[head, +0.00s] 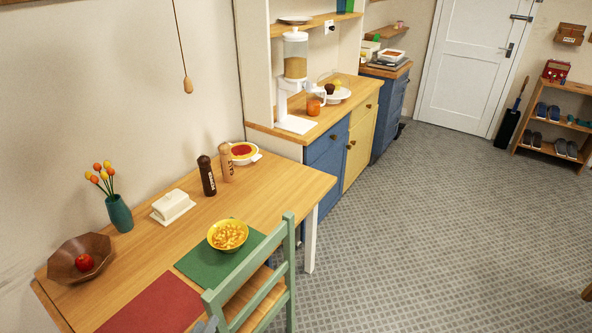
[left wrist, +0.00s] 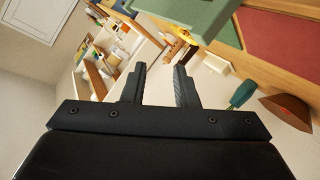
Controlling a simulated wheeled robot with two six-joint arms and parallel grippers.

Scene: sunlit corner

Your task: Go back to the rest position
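My left gripper (left wrist: 160,78) is in the left wrist view, its two dark fingers apart with nothing between them. The fingers touch nothing that I can see. My right gripper is in neither view.
The wooden table (head: 150,250) holds a yellow bowl of food (head: 228,235) on a green mat (head: 200,268), a red mat (head: 160,308), a brown bowl with an apple (head: 62,252), a vase (head: 119,213) and a butter dish (head: 172,207).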

